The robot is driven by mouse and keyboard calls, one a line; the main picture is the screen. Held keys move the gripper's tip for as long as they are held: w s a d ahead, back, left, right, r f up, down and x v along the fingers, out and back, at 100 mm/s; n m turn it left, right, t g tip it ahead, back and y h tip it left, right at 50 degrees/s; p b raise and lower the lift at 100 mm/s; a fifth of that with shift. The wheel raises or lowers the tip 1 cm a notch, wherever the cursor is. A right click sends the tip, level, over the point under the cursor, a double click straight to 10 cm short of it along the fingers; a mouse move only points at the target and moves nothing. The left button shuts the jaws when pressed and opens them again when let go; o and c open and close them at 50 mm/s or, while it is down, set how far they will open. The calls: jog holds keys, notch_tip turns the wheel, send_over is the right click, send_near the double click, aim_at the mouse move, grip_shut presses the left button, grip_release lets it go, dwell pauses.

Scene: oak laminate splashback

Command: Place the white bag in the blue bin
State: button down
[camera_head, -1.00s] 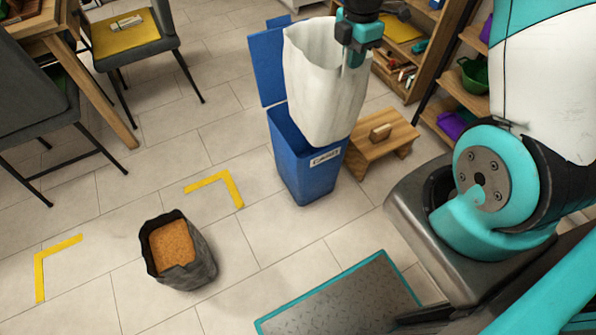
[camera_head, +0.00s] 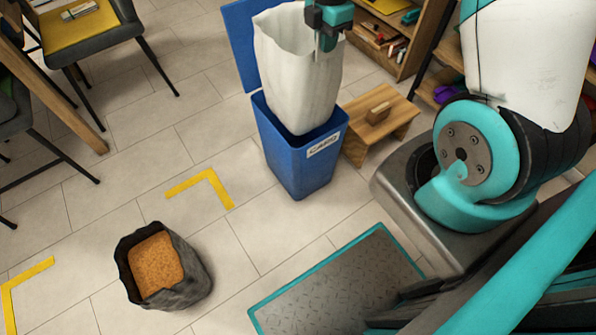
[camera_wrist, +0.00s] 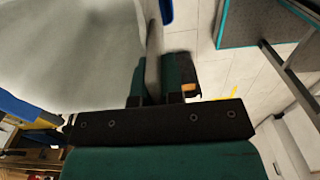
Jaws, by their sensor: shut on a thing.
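The white bag (camera_head: 292,80) hangs open-topped from my gripper (camera_head: 326,50), which is shut on the right side of its rim. The bag's bottom is hidden by the bin's front wall.
A dark sack with orange-brown contents (camera_head: 155,265) stands on the floor at lower left, near yellow corner marks (camera_head: 205,185). A wooden stool (camera_head: 380,120) is close to the bin's right. Shelves (camera_head: 390,40) stand behind; chairs are at upper left.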

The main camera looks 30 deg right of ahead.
jog(key=b, duration=1)
send_over(318, 131)
jog(key=f, duration=1.2)
jog(key=shift+s+a, duration=0.35)
jog(key=shift+a, duration=0.05)
notch_tip(318, 131, down, 20)
jog(key=b, duration=0.8)
jog(key=shift+r, duration=0.1)
jog(key=shift+f+b, duration=0.3)
jog(key=shift+f, duration=0.3)
jog(key=c, duration=1.5)
grip_release()
